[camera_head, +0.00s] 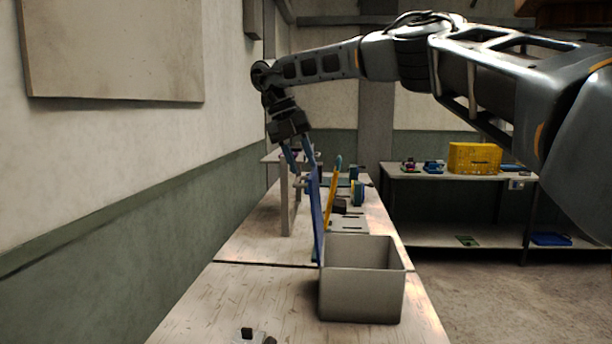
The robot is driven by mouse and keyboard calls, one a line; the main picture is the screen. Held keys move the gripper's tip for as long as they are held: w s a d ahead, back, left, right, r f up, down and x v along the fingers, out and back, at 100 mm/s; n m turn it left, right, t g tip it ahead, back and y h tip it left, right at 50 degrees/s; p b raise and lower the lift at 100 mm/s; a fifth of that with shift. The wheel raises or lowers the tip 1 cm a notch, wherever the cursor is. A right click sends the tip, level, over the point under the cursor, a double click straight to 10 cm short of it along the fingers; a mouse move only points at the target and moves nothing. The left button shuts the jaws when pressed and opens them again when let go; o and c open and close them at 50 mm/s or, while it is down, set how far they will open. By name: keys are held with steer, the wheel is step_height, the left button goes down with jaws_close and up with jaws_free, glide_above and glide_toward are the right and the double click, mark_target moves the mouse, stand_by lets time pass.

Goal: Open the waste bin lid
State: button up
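The waste bin (361,297) is a grey open-topped box on the near part of the bench. Its blue lid (317,220) stands about upright along the bin's left edge, so the inside of the bin shows. My gripper (301,168) hangs pointing down just above the upper end of the lid. Its two blue fingers are spread apart, with nothing seen between them. One finger overlaps the top of the lid in the picture; I cannot tell if they touch.
The long wooden bench (250,285) runs along the left wall. A pale upright post (285,207), a yellow bar (331,197) and small tools stand behind the bin. A shelf table (405,178) with a yellow crate (474,158) is at the back right. Floor at the right is clear.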

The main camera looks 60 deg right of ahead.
steer(key=shift+v, duration=1.65)
steer(key=shift+c, duration=0.2)
